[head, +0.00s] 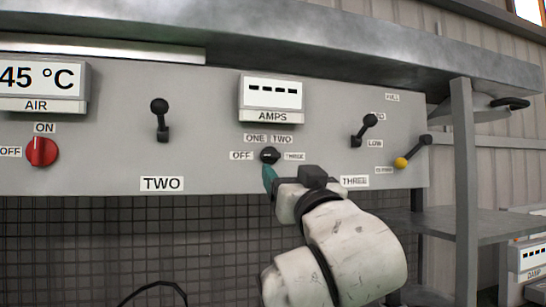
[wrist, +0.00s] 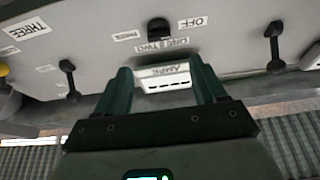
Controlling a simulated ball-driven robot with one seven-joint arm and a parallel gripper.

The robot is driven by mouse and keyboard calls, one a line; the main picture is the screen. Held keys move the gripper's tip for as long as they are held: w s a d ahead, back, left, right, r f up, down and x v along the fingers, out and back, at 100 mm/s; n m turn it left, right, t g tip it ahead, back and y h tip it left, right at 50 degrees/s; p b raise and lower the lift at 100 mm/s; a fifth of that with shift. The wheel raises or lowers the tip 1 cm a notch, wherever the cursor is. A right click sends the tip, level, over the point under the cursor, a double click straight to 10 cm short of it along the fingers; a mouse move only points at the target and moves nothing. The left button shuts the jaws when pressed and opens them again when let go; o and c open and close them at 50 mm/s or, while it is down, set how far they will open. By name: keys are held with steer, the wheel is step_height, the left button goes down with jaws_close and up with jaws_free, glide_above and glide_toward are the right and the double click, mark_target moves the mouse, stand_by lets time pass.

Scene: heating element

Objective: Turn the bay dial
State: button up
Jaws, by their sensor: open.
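The bay dial (head: 269,155) is a small dark knob on the grey panel under the AMPS display, with labels OFF, ONE, TWO and THREE around it. A light mark shows on its face, but its setting is too small to read surely. My gripper (head: 269,178) has teal fingers just below the dial in the head view. In the wrist view the dial (wrist: 159,28) appears upside down, above and apart from the tips of my gripper (wrist: 162,70). The fingers are spread with nothing between them.
The AMPS display (head: 272,95) shows dashes. A black lever (head: 161,120) stands left of the dial and another (head: 364,130) right. A red knob (head: 42,151) is at far left, a yellow-based lever (head: 404,161) at the panel's right edge. A metal post (head: 465,190) stands farther right.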

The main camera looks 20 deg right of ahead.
mark_target(272, 154)
steer(key=p+x, duration=0.3)
steer(key=x, duration=0.6)
steer(key=shift+r+p, duration=0.1)
steer(key=shift+p, duration=0.2)
steer(key=shift+x, duration=0.8)
steer(key=shift+f, duration=0.2)
steer(key=c, duration=1.1)
steer(key=shift+o, duration=0.2)
